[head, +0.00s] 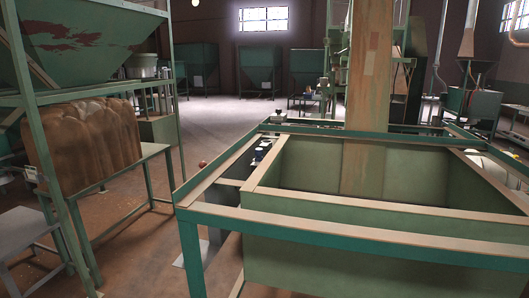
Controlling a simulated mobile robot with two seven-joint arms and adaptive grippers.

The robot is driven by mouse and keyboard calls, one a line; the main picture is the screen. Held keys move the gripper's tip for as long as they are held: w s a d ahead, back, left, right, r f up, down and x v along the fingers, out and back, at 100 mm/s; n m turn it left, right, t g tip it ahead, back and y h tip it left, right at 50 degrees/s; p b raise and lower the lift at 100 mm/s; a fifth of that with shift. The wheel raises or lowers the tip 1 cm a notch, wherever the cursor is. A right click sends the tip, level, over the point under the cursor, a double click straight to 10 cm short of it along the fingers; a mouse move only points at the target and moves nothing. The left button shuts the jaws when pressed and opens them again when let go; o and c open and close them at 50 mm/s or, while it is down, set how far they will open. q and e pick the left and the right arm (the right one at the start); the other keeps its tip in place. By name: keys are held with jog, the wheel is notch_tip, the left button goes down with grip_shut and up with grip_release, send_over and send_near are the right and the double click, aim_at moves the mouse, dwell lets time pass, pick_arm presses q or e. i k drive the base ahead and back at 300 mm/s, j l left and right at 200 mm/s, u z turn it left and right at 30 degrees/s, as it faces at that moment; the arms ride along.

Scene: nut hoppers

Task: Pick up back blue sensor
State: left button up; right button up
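A small dark blue item (259,155), perhaps a blue sensor, sits on the left side of the green hopper frame (350,232). Another small dark item with a pale part (265,143) lies just behind it. Both are too small to make out clearly, and I cannot tell which is the back blue sensor. Neither of my grippers shows in the head view.
The green hopper with wood-coloured rims fills the right foreground, with a tall wooden chute (370,80) rising from it. At left stand a rack with a green hopper (85,45) and a brown sack (85,138) on a table. Floor between them is mostly open.

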aim_at(259, 151)
jog(key=i+j+u, duration=0.2)
jog(key=j+u, duration=0.2)
jog(key=j, duration=0.2)
jog(key=i+j+u, duration=0.35)
jog(key=j, duration=0.15)
jog(key=i+j+u, duration=0.25)
jog(key=j+u, duration=0.15)
jog(key=i+j+u, duration=0.4)
jog(key=i+j+z, duration=0.2)
jog(key=i, duration=0.2)
jog(key=i+z, duration=0.15)
jog(key=i, duration=0.25)
jog(key=i+j+z, duration=0.2)
jog(key=i+z, duration=0.85)
jog(key=i+j+z, duration=0.2)
jog(key=z, duration=0.2)
jog(key=i+z, duration=0.3)
jog(key=z, duration=0.15)
jog(key=i+j+z, duration=0.1)
jog(key=i+z, duration=0.2)
jog(key=z, duration=0.15)
jog(key=i+j+z, duration=0.2)
jog(key=z, duration=0.2)
jog(key=i+j+z, duration=0.15)
jog(key=z, duration=0.25)
jog(key=i+j+z, duration=0.2)
jog(key=z, duration=0.2)
jog(key=i+j+z, duration=0.25)
jog(key=z, duration=0.15)
